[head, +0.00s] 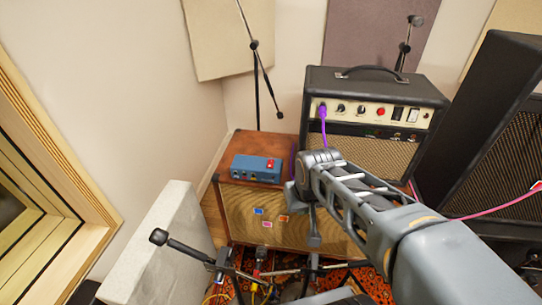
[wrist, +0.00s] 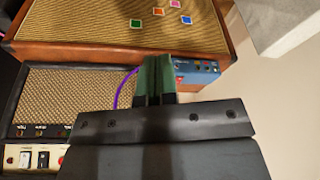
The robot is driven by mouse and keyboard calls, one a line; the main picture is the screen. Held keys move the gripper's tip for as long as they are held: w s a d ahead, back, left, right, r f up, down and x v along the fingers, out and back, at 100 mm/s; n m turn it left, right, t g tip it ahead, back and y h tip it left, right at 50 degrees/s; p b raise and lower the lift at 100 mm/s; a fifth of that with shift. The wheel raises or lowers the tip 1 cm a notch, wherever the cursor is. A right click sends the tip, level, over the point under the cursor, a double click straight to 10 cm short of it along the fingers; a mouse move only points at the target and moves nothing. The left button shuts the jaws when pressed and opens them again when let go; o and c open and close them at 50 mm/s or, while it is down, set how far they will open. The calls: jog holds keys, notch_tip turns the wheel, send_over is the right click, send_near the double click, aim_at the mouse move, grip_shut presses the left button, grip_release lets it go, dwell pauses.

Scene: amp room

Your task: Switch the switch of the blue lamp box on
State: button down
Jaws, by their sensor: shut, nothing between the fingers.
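The blue lamp box (head: 254,172) sits on top of the brown wooden cabinet (head: 239,146), left of the black amp. A small red part (head: 270,163) shows on its top right; I cannot tell whether it is the switch or how it is set. In the wrist view, the blue lamp box (wrist: 207,68) is partly hidden behind my fingers and appears just to their right. My gripper (wrist: 154,60) is shut and empty, with its green fingertips in front of the cabinet and box. In the head view, the gripper end is right of the box, apart from it.
A black amp (head: 375,90) with knobs and a purple cable (head: 323,122) stands right of the box. A large black speaker (head: 510,120) is at the far right. Microphone stands (head: 190,250) and cables crowd the floor in front. A pale panel (head: 170,230) leans at left.

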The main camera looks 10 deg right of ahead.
jog(key=w+r+m+p, duration=0.2)
jog(key=w+r, duration=0.2)
jog(key=w, duration=0.9)
jog(key=m+h+p, duration=0.1)
jog(key=m+p, duration=0.1)
jog(key=p, duration=0.1)
send_over(271, 160)
jog(key=s+a, duration=0.2)
jog(key=s, duration=0.2)
notch_tip(271, 160, down, 2)
jog(key=shift+s+d+f+t, duration=0.1)
jog(key=shift+d+f+t, duration=0.05)
jog(key=shift+t, duration=0.15)
jog(key=x, duration=1.2)
jog(key=shift+s+d+f, duration=0.15)
jog(key=shift+s+f, duration=0.1)
jog(key=shift+f, duration=0.05)
jog(key=shift+w+f, duration=0.1)
jog(key=shift+f, duration=0.65)
